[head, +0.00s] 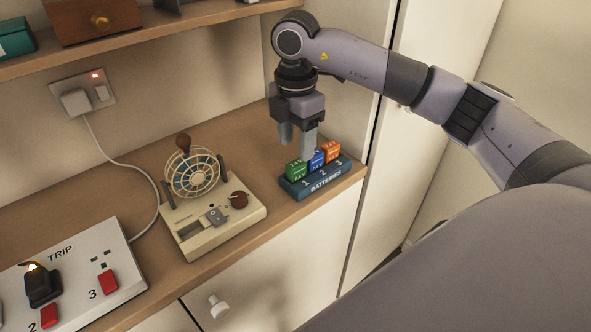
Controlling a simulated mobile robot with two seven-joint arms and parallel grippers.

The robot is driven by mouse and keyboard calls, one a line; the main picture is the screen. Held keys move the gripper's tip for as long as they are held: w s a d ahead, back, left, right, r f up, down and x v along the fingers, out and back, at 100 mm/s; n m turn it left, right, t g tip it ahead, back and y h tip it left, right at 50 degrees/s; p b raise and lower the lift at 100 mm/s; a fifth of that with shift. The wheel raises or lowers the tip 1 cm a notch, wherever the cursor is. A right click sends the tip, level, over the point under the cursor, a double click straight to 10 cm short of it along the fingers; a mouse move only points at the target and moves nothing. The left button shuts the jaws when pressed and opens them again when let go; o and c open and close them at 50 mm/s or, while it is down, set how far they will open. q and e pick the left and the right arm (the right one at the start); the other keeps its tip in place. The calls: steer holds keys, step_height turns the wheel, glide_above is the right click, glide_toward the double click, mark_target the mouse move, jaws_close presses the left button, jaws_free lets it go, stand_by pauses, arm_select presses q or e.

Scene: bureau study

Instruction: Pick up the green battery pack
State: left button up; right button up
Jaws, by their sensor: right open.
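The green battery pack (296,171) sits in the left slot, marked 1, of the dark blue batteries holder (318,187). A blue pack (317,160) stands in the middle slot and an orange pack (331,149) in the right slot. My right gripper (299,147) points down over the holder, open and with nothing between its fingers. One finger is above and behind the green pack; the other comes down close to the blue pack. I cannot tell whether either finger touches a pack. My left gripper is out of view.
A cream device (239,219) with a wire cage (193,173) and crank stands left of the holder. The TRIP panel (75,270) lies at the front left. A shelf (150,42) runs above. A cabinet wall (375,140) is close on the right.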

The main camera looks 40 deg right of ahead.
mark_target(296, 163)
step_height(296, 163, down, 4)
steer(key=shift+f+p, duration=0.25)
steer(key=shift+p, duration=0.2)
steer(key=shift+c, duration=0.3)
steer(key=c, duration=1)
steer(key=shift+o, duration=0.2)
steer(key=shift+r, duration=0.1)
